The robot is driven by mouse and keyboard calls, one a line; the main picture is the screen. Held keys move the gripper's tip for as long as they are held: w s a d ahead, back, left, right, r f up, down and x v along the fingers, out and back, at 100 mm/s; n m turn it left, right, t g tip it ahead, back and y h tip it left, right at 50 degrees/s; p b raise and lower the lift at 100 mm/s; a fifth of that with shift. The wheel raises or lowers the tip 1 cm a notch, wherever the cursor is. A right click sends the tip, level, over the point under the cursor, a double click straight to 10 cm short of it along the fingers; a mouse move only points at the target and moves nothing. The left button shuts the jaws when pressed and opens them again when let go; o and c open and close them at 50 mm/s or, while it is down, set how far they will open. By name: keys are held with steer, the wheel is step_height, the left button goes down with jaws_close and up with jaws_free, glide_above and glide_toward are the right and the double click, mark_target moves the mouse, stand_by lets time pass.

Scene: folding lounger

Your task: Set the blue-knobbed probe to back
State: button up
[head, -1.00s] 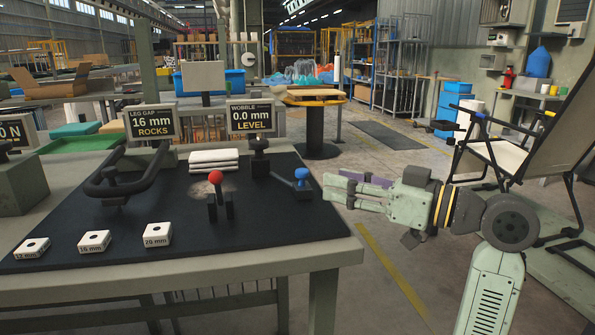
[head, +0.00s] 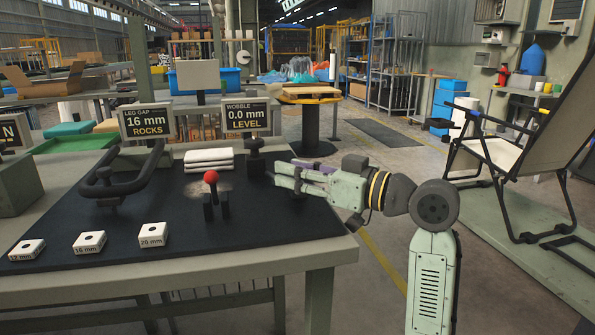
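The blue-knobbed probe stood at the right side of the black mat (head: 130,235) in the earlier head view. Its blue knob is now hidden behind my gripper. My gripper (head: 276,176) reaches in from the right, fingers pointing left, over the spot where the probe stood. The fingers look spaced much as before, but whether they touch or hold the knob cannot be seen. Which way the probe leans is hidden too.
A red-knobbed lever (head: 211,177) stands just left of my gripper. A dark post (head: 256,158) is behind it. The wobble display (head: 248,118) reads 0.0 mm LEVEL; the leg-gap display (head: 148,121) reads 16 mm ROCKS. The folding lounger (head: 515,155) is at right.

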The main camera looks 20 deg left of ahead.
jaws_close()
stand_by(0.5)
